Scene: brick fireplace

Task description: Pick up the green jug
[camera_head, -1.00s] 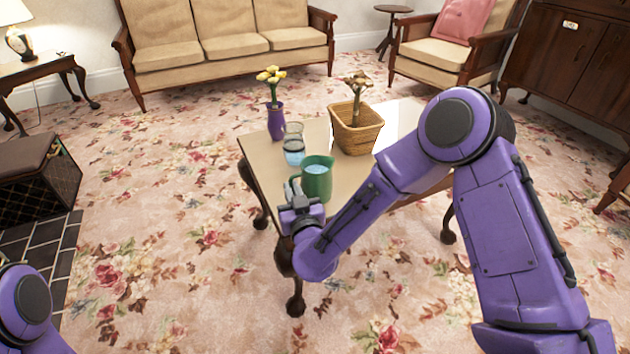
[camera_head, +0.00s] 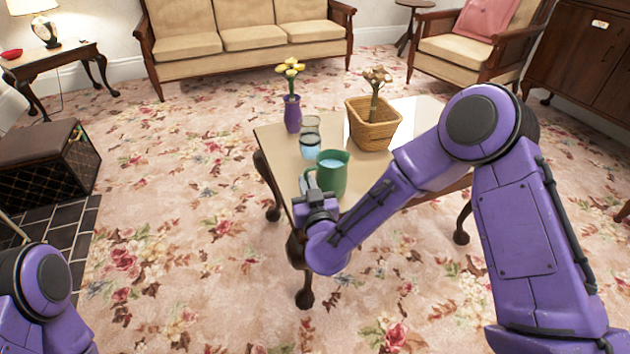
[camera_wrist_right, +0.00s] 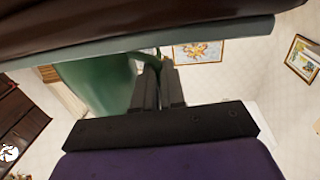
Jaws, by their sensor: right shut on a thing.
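The green jug (camera_head: 331,172), with pale blue liquid inside, stands upright near the left edge of the table (camera_head: 282,143). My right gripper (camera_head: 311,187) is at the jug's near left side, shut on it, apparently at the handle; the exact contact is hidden. In the right wrist view the green jug (camera_wrist_right: 97,88) fills the left middle, and the dark fingers of my right gripper (camera_wrist_right: 157,70) are close together at its side. I cannot tell any gap between jug and tabletop. My left gripper is out of view; only part of that arm shows at bottom left.
Clear glassware (camera_head: 310,147) with bluish liquid stands just behind the jug. A purple vase (camera_head: 292,114) with yellow flowers is beyond it. A wicker basket (camera_head: 374,132) with a plant stands to the right. Floral carpet (camera_head: 190,220) is open left of the table.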

